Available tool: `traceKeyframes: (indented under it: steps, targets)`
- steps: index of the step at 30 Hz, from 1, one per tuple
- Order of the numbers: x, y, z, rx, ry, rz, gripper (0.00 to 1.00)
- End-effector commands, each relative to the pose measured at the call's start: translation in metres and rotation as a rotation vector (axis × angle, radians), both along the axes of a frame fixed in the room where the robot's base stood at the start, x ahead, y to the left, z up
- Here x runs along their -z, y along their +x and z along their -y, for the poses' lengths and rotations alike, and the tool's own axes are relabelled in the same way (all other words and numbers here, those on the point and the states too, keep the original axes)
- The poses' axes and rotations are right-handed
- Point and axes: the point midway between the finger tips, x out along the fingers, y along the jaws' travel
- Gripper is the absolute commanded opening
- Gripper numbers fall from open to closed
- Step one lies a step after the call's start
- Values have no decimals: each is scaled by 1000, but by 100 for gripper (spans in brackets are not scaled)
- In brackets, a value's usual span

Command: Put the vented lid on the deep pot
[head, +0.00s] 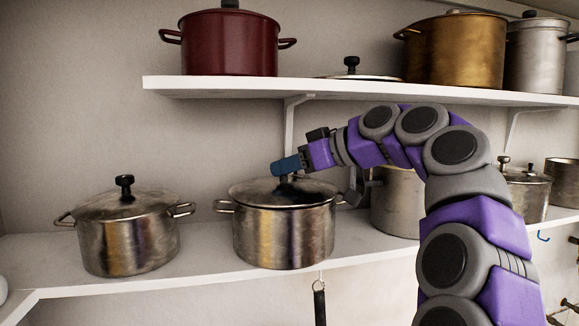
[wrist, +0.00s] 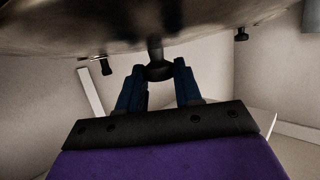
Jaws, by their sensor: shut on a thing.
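A steel pot (head: 285,235) with two side handles stands on the lower shelf, left of my arm. A dark metallic lid (head: 255,192) covers its mouth, level with the rim. I cannot tell whether it is fully seated or a hair above, and no vent is clear. My gripper (head: 287,167) reaches in from the right above the lid, its blue fingers shut on the lid's black knob. In the wrist view my gripper (wrist: 159,76) has its fingers on both sides of the knob (wrist: 157,58), with the lid (wrist: 160,25) filling the top.
A lidded steel pot (head: 128,235) stands to the left, apart. A grey pot (head: 397,205) is partly behind my arm, with smaller pots (head: 527,190) at right. The upper shelf (head: 230,87) overhead holds a red pot (head: 229,45), a flat lid (head: 350,76) and a brass pot (head: 455,52).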

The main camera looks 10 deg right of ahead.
Motion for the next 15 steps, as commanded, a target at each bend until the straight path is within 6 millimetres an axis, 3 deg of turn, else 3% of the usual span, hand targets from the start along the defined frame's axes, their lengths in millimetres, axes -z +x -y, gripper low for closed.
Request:
traceKeyframes:
  steps: [13,14,15]
  targets:
    - [1,0,0,0,1,1,0]
    - [1,0,0,0,0,1,37]
    - [1,0,0,0,1,1,41]
